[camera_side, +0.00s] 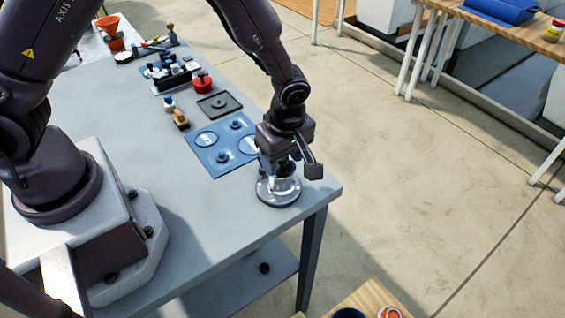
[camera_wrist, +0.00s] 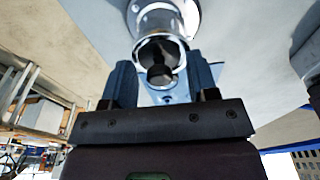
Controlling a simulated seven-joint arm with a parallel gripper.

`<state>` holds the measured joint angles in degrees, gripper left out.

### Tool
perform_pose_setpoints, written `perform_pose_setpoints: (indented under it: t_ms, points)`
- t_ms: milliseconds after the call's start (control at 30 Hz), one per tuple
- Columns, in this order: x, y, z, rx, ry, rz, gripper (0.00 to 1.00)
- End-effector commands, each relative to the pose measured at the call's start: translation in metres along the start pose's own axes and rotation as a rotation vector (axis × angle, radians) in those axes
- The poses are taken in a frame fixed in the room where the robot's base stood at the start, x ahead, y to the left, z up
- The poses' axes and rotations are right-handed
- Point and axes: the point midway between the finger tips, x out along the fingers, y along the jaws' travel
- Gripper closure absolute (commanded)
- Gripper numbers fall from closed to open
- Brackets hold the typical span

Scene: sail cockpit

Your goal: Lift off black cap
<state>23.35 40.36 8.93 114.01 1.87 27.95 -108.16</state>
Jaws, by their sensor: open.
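A silver metal fitting with a round flanged base (camera_side: 278,190) stands upright near the front right corner of the grey table. In the wrist view its shiny cylinder (camera_wrist: 160,20) shows at the top centre, with a small black cap-like piece (camera_wrist: 160,74) in front of its ring-shaped end. My gripper (camera_side: 279,168) is directly above the fitting and partly hides it. In the wrist view my gripper (camera_wrist: 161,68) is open, with one blue finger on each side of the black piece. A gap shows on both sides, so I see no grip on it.
A blue mat (camera_side: 211,158) with round markings and small dark knobs lies left of the fitting. Behind it are a black square tray (camera_side: 219,105), a red pot (camera_side: 202,84) and a wooden piece (camera_side: 180,118). The table edge is close on the right.

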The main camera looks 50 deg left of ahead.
Motion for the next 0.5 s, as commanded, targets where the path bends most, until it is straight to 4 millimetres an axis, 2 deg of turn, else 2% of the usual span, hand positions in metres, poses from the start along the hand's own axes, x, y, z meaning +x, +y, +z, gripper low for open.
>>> perform_pose_setpoints:
  t_ms: [200, 433, 500]
  points:
    - [0.0006, 0.0003, 0.0, 0.0, 0.0, 0.001, 0.46]
    - [0.0004, 0.0002, 0.0, 0.001, 0.0, 0.001, 0.98]
    - [0.0003, 0.0003, 0.0, 0.001, 0.0, 0.001, 0.99]
